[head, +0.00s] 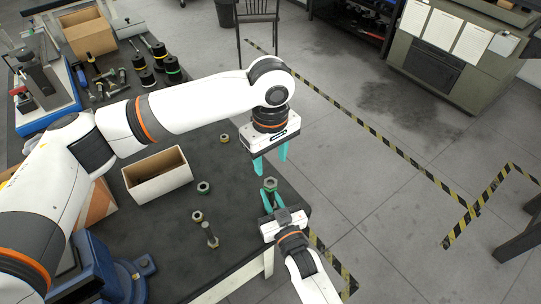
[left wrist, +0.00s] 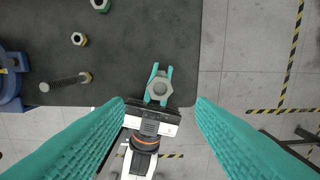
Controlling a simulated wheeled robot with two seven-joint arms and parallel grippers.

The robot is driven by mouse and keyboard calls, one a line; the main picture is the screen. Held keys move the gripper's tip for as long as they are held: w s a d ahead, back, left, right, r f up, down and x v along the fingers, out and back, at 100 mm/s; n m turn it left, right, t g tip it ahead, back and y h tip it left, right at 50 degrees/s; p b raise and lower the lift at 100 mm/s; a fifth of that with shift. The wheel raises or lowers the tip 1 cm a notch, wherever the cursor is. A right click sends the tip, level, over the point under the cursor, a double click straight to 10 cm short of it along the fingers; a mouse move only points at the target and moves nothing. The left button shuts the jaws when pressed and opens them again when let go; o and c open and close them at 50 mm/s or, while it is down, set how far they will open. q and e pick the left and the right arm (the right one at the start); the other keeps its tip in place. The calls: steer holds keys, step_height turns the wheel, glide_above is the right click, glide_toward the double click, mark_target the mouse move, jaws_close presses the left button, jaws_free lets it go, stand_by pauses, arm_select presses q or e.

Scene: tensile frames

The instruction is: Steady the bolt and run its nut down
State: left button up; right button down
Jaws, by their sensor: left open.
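A bolt with a grey hex nut (head: 270,184) at its top stands upright near the table's right edge. The nut also shows from above in the left wrist view (left wrist: 160,88). My right gripper (head: 272,198) reaches in low from the front, its teal fingers closed around the bolt below the nut; the shank is mostly hidden. My left gripper (head: 271,163) is open and empty, pointing down above the nut and apart from it. In the left wrist view the nut lies ahead, between the spread fingers.
Loose nuts (head: 203,187) and another bolt (head: 210,236) are on the dark table (head: 235,170). An open box (head: 157,177) stands left of them, and a blue vise (head: 112,280) at the front left. Floor lies beyond the table's right edge.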

mark_target(270, 185)
arm_select(q)
steer(key=shift+f, duration=0.15)
steer(key=shift+f, duration=3.9)
